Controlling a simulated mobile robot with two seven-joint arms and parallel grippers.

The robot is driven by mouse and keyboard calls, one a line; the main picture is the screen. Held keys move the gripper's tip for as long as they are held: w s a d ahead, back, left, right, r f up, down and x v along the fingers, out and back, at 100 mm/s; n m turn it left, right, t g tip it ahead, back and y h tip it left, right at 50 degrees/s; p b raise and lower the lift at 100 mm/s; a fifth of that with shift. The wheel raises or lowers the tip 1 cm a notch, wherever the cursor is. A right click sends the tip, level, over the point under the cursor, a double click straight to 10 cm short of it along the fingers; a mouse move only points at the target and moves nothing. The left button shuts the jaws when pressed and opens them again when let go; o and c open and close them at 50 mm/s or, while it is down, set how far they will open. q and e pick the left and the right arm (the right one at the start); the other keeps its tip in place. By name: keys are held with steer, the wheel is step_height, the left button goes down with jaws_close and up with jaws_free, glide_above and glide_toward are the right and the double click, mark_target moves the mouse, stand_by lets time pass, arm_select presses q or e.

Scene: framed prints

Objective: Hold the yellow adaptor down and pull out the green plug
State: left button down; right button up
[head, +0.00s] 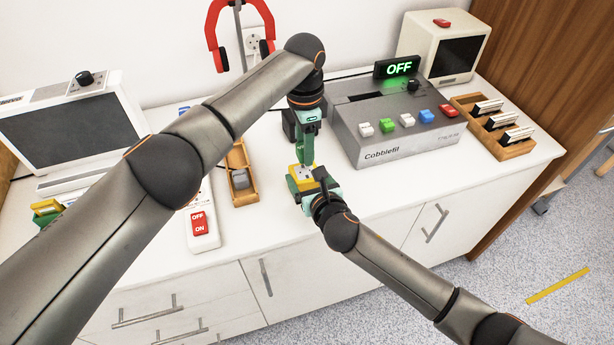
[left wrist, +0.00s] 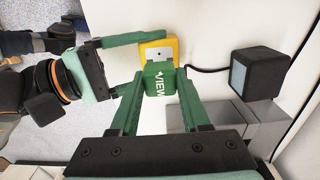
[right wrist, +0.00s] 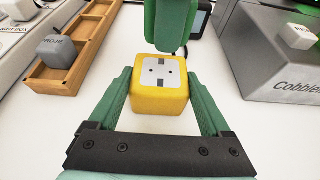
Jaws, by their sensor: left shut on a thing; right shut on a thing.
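The yellow adaptor (right wrist: 158,105) sits upright on the white counter, its pale socket face bare with the holes visible. My right gripper (right wrist: 160,100) is shut on its sides; the pair also shows in the head view (head: 303,183). The green plug (left wrist: 160,82), marked VIEW, is between the fingers of my left gripper (left wrist: 158,90), which is shut on it. In the right wrist view the plug and left fingers are above and beyond the adaptor, apart from its face. In the head view my left gripper (head: 306,145) points down over the adaptor and partly hides the plug.
A dark cable runs from the plug to a black box (left wrist: 262,74). A grey machine (head: 405,140) with an OFF sign stands to the right. A wooden tray (head: 239,158) with a grey plug and a white OFF/ON switch unit (head: 203,236) lie to the left.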

arm_select(q)
steer(key=shift+r, duration=0.75)
arm_select(e)
steer(key=o, duration=1.5)
steer(key=shift+s+d, duration=0.1)
steer(key=shift+s, duration=0.05)
steer(key=v, duration=1.1)
steer(key=shift+s+r, duration=0.2)
steer(key=shift+s, duration=0.15)
arm_select(q)
steer(key=shift+r, duration=0.1)
